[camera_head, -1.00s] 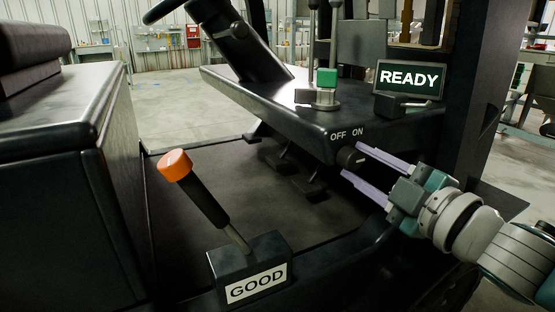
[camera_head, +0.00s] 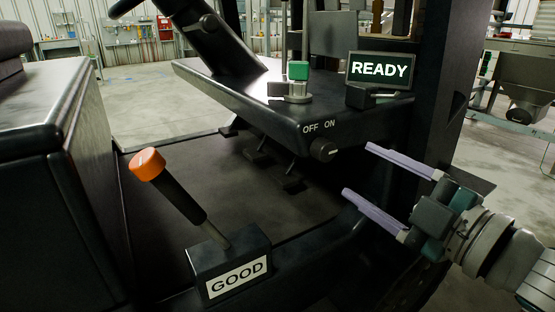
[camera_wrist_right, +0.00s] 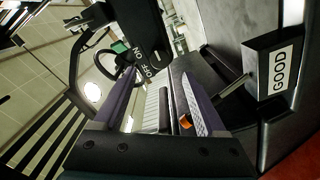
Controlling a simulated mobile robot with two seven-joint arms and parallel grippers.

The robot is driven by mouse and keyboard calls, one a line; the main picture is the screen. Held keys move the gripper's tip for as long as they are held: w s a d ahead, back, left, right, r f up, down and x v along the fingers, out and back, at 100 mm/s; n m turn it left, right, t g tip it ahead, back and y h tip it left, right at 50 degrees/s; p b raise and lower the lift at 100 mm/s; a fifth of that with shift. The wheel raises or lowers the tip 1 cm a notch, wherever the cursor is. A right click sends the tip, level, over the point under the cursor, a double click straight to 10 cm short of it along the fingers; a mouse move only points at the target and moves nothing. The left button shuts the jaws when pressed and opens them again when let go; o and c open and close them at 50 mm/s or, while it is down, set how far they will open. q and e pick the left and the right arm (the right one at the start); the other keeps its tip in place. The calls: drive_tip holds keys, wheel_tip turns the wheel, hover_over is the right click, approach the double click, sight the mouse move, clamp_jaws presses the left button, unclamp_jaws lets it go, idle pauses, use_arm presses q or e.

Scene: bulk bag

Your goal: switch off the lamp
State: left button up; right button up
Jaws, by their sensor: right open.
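A round black knob (camera_head: 323,150) sits on the side edge of the dark console, just below the white OFF and ON labels (camera_head: 319,127). Its small pale mark is too small to read for certain. My right gripper (camera_head: 358,170) is open and empty, to the right of the knob and apart from it. In the right wrist view the open fingers (camera_wrist_right: 160,74) point towards the console, and the labels show there (camera_wrist_right: 143,62); I cannot make out the knob there. No separate lamp can be told for certain. My left gripper is not in view.
A READY sign (camera_head: 381,69) and a green-topped lever (camera_head: 299,72) stand on the console (camera_head: 255,95). An orange-topped lever (camera_head: 149,164) rises from a box marked GOOD (camera_head: 231,268) at the front. A dark post stands behind my right gripper.

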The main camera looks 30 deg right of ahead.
drive_tip(key=shift+s+d, duration=0.15)
drive_tip(key=shift+s, duration=1.4)
